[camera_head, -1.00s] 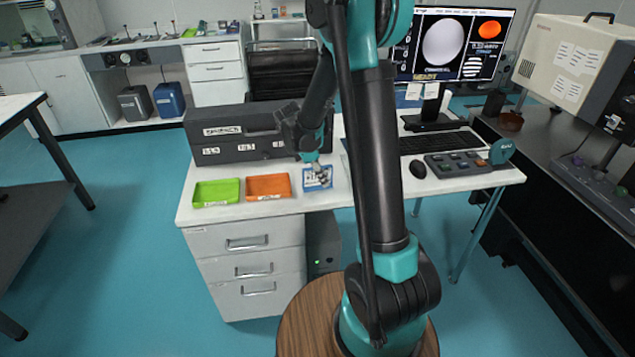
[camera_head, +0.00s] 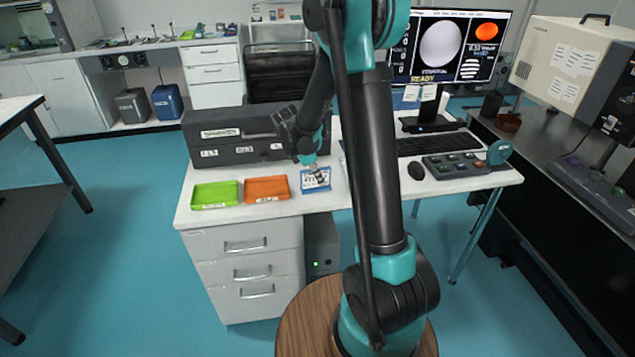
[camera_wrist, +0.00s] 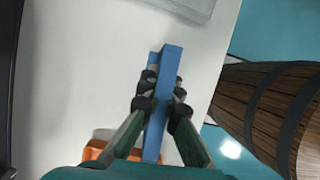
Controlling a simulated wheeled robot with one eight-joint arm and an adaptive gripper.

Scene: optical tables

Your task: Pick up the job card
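The job card (camera_head: 308,184) is a blue and white piece at the front of the white desk, right of the orange tray. In the wrist view it shows edge-on as a long blue bar (camera_wrist: 158,125). My gripper (camera_head: 317,174) reaches down to it from above and behind. In the wrist view my gripper (camera_wrist: 162,106) has its dark finger pads on both sides of the bar, seemingly touching it. The fingers hide part of the card. I cannot tell whether the card is clear of the desk.
The orange tray (camera_head: 266,188) and green tray (camera_head: 215,194) lie left of the card. A dark case (camera_head: 225,140) stands behind them. The mouse (camera_head: 416,171), keyboard (camera_head: 435,144) and button panel (camera_head: 462,165) are to the right. The desk's front edge is close by.

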